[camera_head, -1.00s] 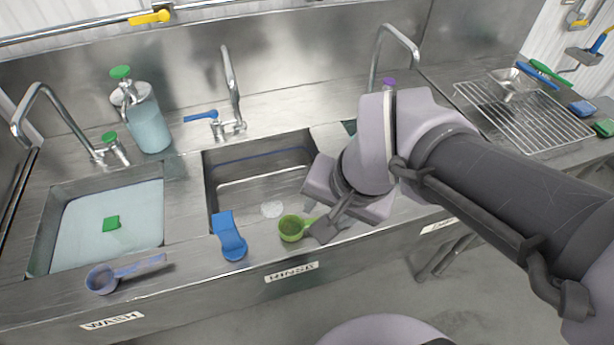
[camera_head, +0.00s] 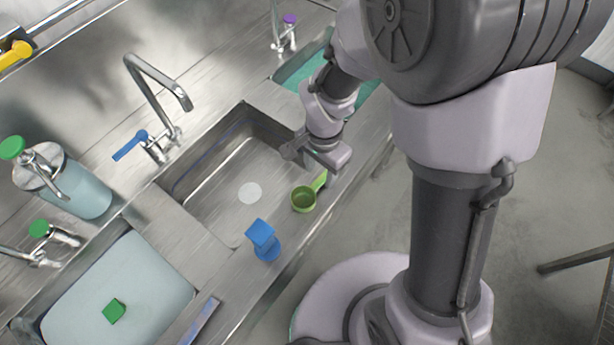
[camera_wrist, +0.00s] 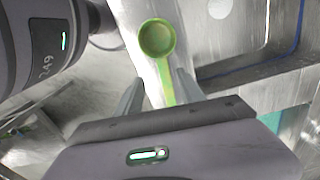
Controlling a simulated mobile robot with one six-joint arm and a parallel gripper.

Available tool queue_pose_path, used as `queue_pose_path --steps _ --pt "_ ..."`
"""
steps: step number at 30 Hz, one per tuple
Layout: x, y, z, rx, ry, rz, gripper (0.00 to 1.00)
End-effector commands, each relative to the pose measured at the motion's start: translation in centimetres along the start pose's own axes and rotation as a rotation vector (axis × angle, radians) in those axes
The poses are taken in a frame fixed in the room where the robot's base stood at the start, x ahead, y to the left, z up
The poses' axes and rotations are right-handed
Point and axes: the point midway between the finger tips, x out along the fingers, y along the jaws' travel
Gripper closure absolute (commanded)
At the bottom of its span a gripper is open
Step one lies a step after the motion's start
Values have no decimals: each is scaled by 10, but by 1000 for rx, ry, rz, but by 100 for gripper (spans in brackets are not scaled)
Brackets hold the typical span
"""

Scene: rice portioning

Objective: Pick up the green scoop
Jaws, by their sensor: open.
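The green scoop (camera_head: 303,198) lies on the steel front ledge of the middle sink, its handle pointing up and right in the head view. In the wrist view the scoop (camera_wrist: 157,40) shows its round bowl at the top, with the handle running down between my two fingers. My gripper (camera_head: 320,165) hangs at the handle end of the scoop in the head view. In the wrist view my gripper (camera_wrist: 158,90) is open, with a visible gap on each side of the handle. The handle's end is hidden by the gripper body.
A water-filled sink (camera_head: 110,290) with a green sponge (camera_head: 114,311) is at lower left.

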Motion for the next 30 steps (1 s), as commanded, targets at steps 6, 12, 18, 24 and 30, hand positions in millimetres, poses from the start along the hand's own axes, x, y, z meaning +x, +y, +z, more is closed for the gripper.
queue_pose_path --steps 6,12,18,24,30 --pt "31 -2 -3 0 0 0 55" --pt "68 -6 -10 0 -1 1 55" --pt "71 -7 -10 0 1 -2 55" --pt "71 -7 -10 -1 1 -2 80" --pt "71 -7 -10 -1 1 -2 100"
